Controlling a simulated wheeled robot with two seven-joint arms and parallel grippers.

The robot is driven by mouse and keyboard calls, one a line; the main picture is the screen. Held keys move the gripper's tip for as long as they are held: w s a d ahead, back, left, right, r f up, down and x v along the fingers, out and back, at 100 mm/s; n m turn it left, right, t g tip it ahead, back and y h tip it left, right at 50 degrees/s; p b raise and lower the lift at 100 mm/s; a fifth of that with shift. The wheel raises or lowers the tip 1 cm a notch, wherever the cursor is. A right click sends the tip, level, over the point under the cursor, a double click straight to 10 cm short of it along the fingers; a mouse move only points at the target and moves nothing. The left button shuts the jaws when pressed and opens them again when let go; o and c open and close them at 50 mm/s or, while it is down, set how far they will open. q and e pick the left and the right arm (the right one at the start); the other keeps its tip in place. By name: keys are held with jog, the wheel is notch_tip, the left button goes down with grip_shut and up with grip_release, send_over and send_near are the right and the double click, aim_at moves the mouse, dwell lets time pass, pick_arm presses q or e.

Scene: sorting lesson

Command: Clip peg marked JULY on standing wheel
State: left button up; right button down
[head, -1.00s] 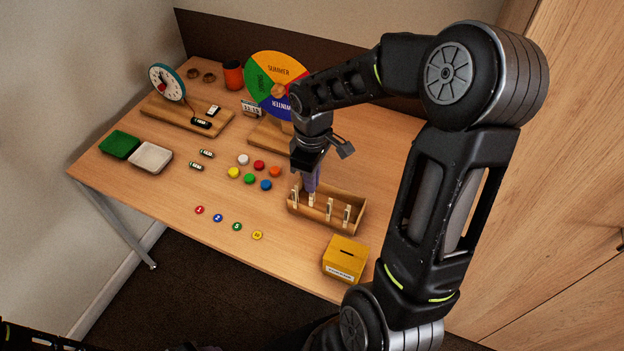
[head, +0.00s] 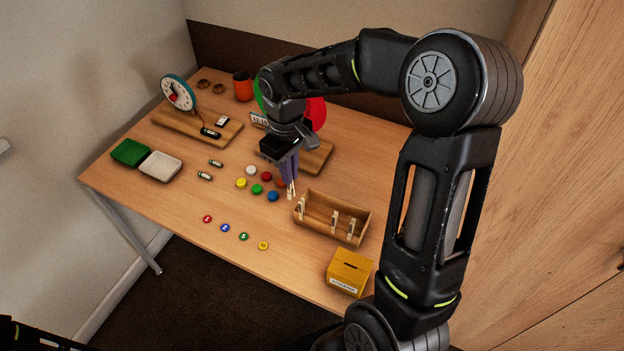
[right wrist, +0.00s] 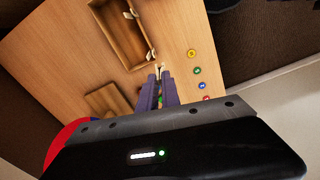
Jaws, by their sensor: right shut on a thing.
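My right gripper (head: 289,181) is shut on a pale wooden peg (head: 291,192). It holds the peg pointing down, in front of the wheel base and left of the peg tray. The peg also shows between the fingertips in the right wrist view (right wrist: 160,68); its marking is not readable. The standing wheel (head: 317,112) is mostly hidden behind my right arm; only a red part and a green part show. Its wooden base (head: 318,157) is partly covered. The wooden tray (head: 357,204) holds more upright pegs. My left gripper is not in view.
Coloured discs (head: 241,183) lie just left of the held peg. A yellow slotted box (head: 349,271) stands at the front right. A clock (head: 178,93) stands at the back left, near green and white trays (head: 160,166). Numbered counters lie along the front.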

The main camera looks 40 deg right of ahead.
jog(key=w+a+m+b, duration=0.1)
jog(key=w+a+m, duration=0.2)
jog(key=w+a, duration=0.4)
jog(key=a, duration=0.3)
jog(key=shift+f, duration=0.4)
jog(key=shift+a, duration=0.1)
